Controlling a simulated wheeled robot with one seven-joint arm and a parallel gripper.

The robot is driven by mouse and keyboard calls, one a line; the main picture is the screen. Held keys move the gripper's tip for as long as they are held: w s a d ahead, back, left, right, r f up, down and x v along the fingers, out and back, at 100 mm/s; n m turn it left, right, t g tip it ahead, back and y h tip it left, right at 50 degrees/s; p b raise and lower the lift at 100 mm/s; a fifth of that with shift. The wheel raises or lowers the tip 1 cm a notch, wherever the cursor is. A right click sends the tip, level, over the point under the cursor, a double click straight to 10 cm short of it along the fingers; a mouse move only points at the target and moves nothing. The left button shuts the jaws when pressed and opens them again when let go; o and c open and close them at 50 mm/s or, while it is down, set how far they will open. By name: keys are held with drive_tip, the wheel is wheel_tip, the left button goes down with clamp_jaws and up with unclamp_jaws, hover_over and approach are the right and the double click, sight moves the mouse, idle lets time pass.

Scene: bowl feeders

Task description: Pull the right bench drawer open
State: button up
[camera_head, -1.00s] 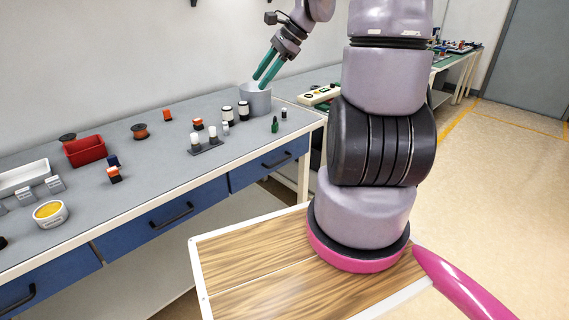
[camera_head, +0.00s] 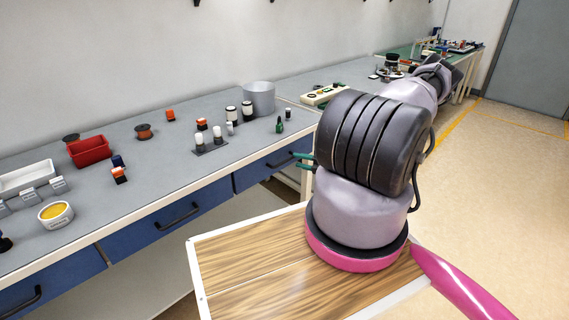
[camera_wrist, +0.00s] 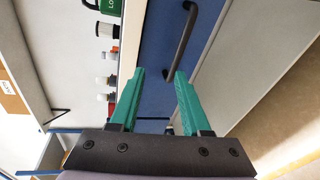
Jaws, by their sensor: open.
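The right bench drawer (camera_head: 262,170) has a blue front and looks closed, with a dark bar handle (camera_head: 280,159). In the wrist view the blue front (camera_wrist: 156,35) lies ahead of my gripper, and the handle (camera_wrist: 181,42) runs slantwise across the upper middle. My gripper (camera_wrist: 159,74) is open and empty, its green fingers apart. The handle lies beyond the fingertips, its lower end close to the right finger's tip. I cannot tell the exact gap. In the head view, green fingers (camera_head: 304,160) show just right of the drawer; my arm hides the rest.
Two more blue drawers (camera_head: 155,222) with dark handles lie to the left. The bench top (camera_head: 100,190) holds a grey cylinder (camera_head: 259,98), a red bin (camera_head: 90,151) and several small parts. Open floor (camera_head: 500,190) lies at the right.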

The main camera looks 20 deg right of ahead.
sight(285, 161)
drive_tip(key=w+a+f+m, duration=0.1)
drive_tip(key=w, duration=0.2)
drive_tip(key=w+a+f, duration=0.1)
drive_tip(key=w+f, duration=0.1)
drive_tip(key=w, duration=0.1)
drive_tip(key=w+f+m+h, duration=0.1)
drive_tip(key=w+f, duration=0.1)
drive_tip(key=w, duration=0.1)
drive_tip(key=shift+w+a+f+m, duration=0.2)
drive_tip(key=shift+a+m, duration=0.1)
drive_tip(key=shift+a, duration=0.1)
drive_tip(key=shift+s, duration=0.1)
clamp_jaws()
idle(1.1)
